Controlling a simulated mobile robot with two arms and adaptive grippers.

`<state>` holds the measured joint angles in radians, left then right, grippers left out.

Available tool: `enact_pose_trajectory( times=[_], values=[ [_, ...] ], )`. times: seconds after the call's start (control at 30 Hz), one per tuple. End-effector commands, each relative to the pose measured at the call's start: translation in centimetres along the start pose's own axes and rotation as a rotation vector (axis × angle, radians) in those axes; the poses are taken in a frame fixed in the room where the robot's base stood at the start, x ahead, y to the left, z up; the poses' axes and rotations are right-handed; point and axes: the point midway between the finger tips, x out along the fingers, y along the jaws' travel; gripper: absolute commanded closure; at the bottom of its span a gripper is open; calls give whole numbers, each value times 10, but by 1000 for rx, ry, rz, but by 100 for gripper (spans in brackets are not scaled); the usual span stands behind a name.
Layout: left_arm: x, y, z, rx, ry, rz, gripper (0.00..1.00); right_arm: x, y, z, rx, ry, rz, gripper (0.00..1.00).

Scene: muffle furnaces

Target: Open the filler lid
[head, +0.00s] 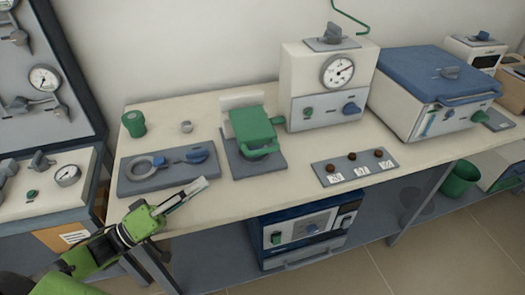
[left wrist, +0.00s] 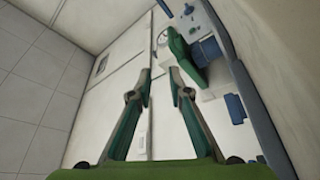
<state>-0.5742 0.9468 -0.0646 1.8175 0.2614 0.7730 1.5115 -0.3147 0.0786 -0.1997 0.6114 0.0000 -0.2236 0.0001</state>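No part is plainly marked as the filler lid. A white box with a round gauge (head: 302,72) has a grey plate with a knob (head: 332,38) on its top, which looks like a closed lid. A larger white unit to its right has a shut blue lid (head: 420,68) with a grey knob. My left gripper (head: 200,187) is over the front left edge of the table, well to the left of both. In the left wrist view my left gripper (left wrist: 159,80) has its fingers apart with nothing between them. My right gripper is not in view.
A green hinged device (head: 251,126) stands on a grey plate. Left of it lies a grey tray (head: 135,185) with a ring and blue-handled tool. A green jar (head: 133,123) is behind. A grey panel with brown knobs (head: 334,180) lies near the front edge. A blue furnace (head: 265,240) is below.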

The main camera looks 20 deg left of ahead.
Motion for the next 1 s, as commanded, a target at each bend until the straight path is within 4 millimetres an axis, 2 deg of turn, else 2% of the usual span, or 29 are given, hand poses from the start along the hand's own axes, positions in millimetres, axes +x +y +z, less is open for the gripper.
enact_pose_trajectory(
  times=[0.33, 0.8, 1.0],
  values=[
    [57, -9, 5, 2, 3, 4, 82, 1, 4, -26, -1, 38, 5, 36],
    [140, -24, 14, 1, 3, 4, 82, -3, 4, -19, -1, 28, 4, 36],
    [174, -25, 15, 1, 2, 2, 82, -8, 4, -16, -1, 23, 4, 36]
  ],
)
